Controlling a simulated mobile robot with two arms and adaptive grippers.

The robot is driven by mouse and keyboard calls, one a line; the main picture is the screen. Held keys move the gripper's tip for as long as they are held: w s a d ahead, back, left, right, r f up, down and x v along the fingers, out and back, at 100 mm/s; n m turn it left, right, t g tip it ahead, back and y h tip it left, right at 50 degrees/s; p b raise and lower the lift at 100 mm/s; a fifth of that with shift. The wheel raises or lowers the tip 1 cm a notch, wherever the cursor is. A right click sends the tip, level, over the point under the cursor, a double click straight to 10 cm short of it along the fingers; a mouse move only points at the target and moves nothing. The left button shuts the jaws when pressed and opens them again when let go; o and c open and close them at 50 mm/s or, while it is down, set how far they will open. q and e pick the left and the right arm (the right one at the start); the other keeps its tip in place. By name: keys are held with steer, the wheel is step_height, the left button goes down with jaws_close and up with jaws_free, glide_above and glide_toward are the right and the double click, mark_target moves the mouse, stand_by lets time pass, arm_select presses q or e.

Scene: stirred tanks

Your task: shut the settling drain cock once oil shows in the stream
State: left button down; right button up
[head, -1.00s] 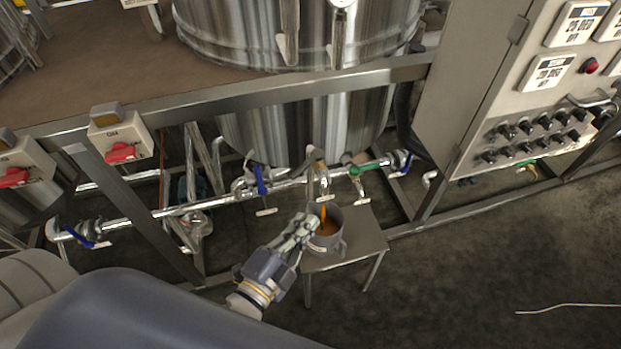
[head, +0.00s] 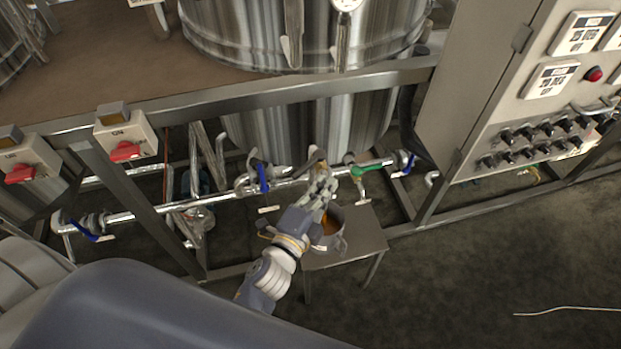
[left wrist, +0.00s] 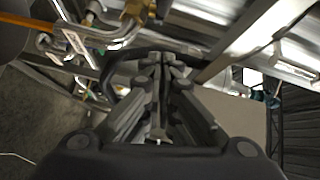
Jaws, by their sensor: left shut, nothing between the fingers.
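The settling drain cock (head: 316,157) is on the pipe in front of the large steel tank, with a brownish handle. Its brass body seems to show at the top of the left wrist view (left wrist: 137,10). An orange stream (left wrist: 28,22) leaves a spout at that view's upper left. The metal pot (head: 341,242) below holds orange-brown liquid. My left gripper (head: 326,178) is shut and empty, just below and right of the cock, and covers the spout and stream in the head view. Its closed fingers (left wrist: 163,62) show in the wrist view. I cannot tell whether they touch the cock. My right gripper is not in view.
The pot stands on a small metal table (head: 362,238). A green-handled valve (head: 356,170) is close right of the cock, and a blue-handled valve (head: 262,177) is to its left. A frame rail (head: 240,102) crosses above.

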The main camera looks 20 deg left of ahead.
mark_target(306, 167)
arm_select(q)
steer(key=a, duration=0.2)
steer(key=w+a, duration=0.1)
steer(key=shift+a+f, duration=0.2)
steer(key=shift+f, duration=0.2)
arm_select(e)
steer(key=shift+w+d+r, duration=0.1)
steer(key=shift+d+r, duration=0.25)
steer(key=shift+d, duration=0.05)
arm_select(q)
steer(key=shift+p, duration=0.35)
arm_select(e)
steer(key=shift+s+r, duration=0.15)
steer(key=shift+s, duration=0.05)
arm_select(q)
steer(key=shift+a+m+h, duration=0.25)
steer(key=shift+m+h, duration=0.05)
steer(key=shift+h, duration=0.2)
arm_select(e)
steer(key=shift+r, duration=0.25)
arm_select(q)
steer(key=shift+a+m+h+p, duration=0.3)
steer(key=shift+h+p, duration=0.1)
steer(key=shift+p, duration=0.15)
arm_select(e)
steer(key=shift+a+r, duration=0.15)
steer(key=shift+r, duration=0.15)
